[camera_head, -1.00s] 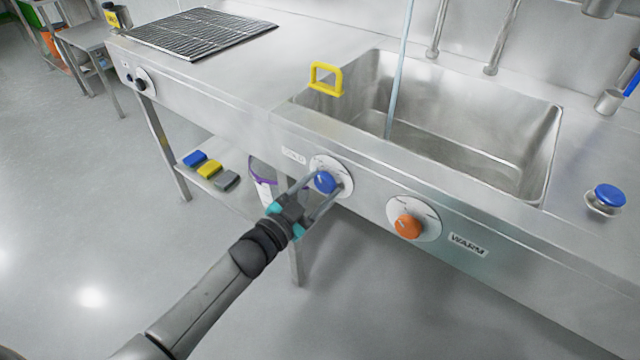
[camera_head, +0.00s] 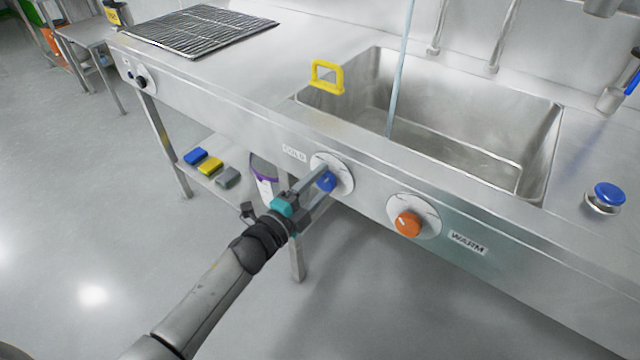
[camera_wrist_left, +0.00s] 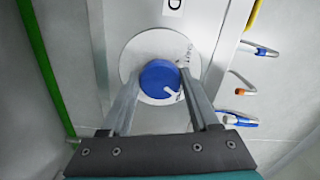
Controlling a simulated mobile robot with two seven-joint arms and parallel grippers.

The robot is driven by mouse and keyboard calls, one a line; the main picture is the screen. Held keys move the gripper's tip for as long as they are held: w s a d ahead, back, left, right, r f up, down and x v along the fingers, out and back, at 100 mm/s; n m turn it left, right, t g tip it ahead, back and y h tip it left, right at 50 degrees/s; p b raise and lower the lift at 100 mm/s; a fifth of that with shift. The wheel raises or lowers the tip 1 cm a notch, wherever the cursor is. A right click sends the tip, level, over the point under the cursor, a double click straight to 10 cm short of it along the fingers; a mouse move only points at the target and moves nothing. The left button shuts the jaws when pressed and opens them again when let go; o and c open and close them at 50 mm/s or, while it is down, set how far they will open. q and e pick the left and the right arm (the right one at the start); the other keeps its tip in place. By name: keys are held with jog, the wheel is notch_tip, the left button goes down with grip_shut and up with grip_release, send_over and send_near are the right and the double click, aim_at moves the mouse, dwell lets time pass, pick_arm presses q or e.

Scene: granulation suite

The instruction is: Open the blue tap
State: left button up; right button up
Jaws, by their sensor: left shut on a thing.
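The blue tap (camera_head: 327,181) is a round blue knob on a white dial plate (camera_head: 345,176) on the sink's front panel, beside the COLD label (camera_head: 294,153). My left gripper (camera_head: 325,183) reaches it from the lower left and is shut on the knob, one finger on each side. In the left wrist view the blue knob (camera_wrist_left: 160,80) sits between the two fingers, with a white mark at its lower right. In the head view the fingers hide part of the knob. My right gripper is not in view.
An orange knob (camera_head: 408,223) with a WARM label (camera_head: 468,244) is to the right on the same panel. The steel sink basin (camera_head: 520,120) has a yellow handle (camera_head: 327,77) at its left rim. A blue button (camera_head: 609,194) stands at right. Floor in front is clear.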

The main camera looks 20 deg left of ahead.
pick_arm(q)
jog(key=shift+m, duration=1)
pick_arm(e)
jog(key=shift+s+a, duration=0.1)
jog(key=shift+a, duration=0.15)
pick_arm(q)
jog(key=shift+m, duration=0.3)
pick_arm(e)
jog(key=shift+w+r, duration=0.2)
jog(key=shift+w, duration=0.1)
pick_arm(q)
jog(key=o, duration=1.4)
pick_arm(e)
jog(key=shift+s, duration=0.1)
pick_arm(q)
jog(key=shift+s, duration=0.1)
